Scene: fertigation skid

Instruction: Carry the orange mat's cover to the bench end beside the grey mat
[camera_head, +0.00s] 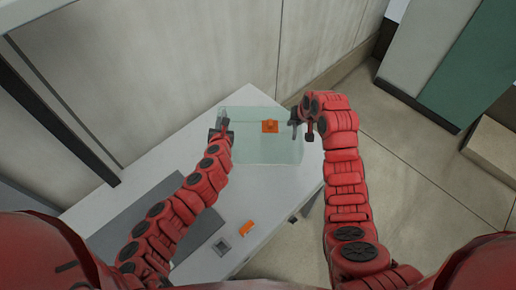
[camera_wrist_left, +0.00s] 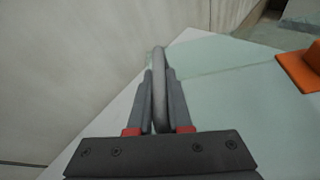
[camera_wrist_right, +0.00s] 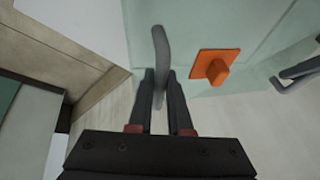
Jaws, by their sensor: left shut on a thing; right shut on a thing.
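The cover (camera_head: 265,152) is a clear, greenish box with a grey handle on each side, at the far end of the bench. My left gripper (camera_head: 224,129) is shut on its left handle (camera_wrist_left: 159,75). My right gripper (camera_head: 298,121) is shut on its right handle (camera_wrist_right: 160,55). An orange square with a raised orange block (camera_head: 269,126) shows within the cover's outline; it also shows in the right wrist view (camera_wrist_right: 215,66). I cannot tell whether the cover is clear of the bench. The grey mat (camera_head: 130,222) lies on the left part of the bench, partly hidden by my left arm.
A small grey square piece (camera_head: 221,246) and an orange piece (camera_head: 247,228) lie on the near part of the white bench (camera_head: 281,208). A wall (camera_head: 160,70) stands behind the bench. Open floor (camera_head: 410,160) and a green and grey cabinet (camera_head: 440,60) are on the right.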

